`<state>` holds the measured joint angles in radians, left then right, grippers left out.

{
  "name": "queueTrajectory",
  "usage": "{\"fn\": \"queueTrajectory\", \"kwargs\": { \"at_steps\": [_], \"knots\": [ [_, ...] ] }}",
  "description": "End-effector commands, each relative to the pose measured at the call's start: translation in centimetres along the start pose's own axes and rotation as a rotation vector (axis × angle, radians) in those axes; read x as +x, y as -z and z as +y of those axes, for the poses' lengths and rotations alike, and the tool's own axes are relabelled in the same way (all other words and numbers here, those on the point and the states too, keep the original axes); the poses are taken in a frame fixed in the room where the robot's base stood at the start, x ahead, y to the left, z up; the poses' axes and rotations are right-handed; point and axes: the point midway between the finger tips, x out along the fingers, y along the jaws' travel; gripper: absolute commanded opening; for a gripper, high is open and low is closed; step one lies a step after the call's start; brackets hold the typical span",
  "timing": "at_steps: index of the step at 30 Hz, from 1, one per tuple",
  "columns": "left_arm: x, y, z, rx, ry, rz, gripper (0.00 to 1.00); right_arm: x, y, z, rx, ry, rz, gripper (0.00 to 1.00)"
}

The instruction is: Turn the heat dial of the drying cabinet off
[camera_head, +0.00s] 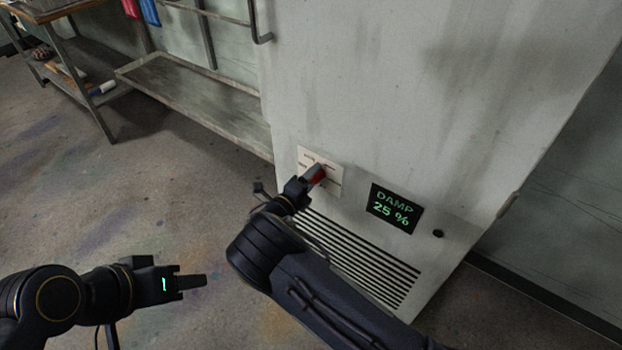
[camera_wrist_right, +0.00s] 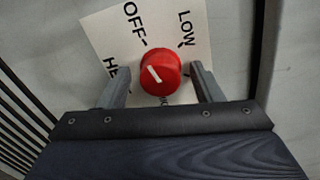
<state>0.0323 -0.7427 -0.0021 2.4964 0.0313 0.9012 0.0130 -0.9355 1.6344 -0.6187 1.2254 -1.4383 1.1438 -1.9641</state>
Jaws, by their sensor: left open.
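The drying cabinet (camera_head: 400,90) is a tall pale grey box. Its red heat dial (camera_wrist_right: 160,72) sits on a white label plate (camera_wrist_right: 105,35) reading OFF and LOW, with a third word partly hidden. The dial's short white mark slants toward the upper left, roughly between OFF and the part-hidden word. My right gripper (camera_wrist_right: 159,84) is open, one finger on each side of the dial, with visible gaps. In the head view my right gripper (camera_head: 314,177) is at the plate and mostly covers the dial. My left gripper (camera_head: 190,282) is open and empty over the floor.
A dark display (camera_head: 394,208) reading DAMP 25 % and a small black knob (camera_head: 437,233) are right of the plate. Vent slats (camera_head: 365,268) lie below. A metal shelf rack (camera_head: 190,95) and a table (camera_head: 65,12) stand at the left. Floor between is clear.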

Motion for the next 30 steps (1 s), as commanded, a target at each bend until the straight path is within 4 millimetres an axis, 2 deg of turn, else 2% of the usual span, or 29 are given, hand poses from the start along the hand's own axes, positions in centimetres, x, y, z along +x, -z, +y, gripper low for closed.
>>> {"fn": "queueTrajectory", "kwargs": {
  "at_steps": [5, 8, 15, 21, 30],
  "knots": [
    [0.0, 0.0, 0.0, 0.000, 0.000, 0.000, 0.41, -0.1, 0.0, 0.0, 0.001, 0.001, 0.000, 0.59],
    [0.0, 0.0, 0.0, 0.000, 0.000, 0.000, 0.41, -0.7, -0.1, 0.0, 0.001, 0.000, -0.001, 0.59],
    [-0.1, 0.0, 0.0, 0.000, 0.000, 0.000, 0.41, -4.8, -0.1, 0.0, 0.000, 0.000, -0.003, 0.59],
    [-0.1, 0.0, 0.0, 0.000, 0.000, 0.000, 0.41, -7.2, 0.0, 0.0, 0.001, 0.000, -0.001, 0.59],
    [-0.1, 0.0, 0.0, 0.000, 0.000, 0.000, 0.41, -7.8, 0.0, 0.0, 0.000, 0.000, 0.000, 0.59]
  ]
}}
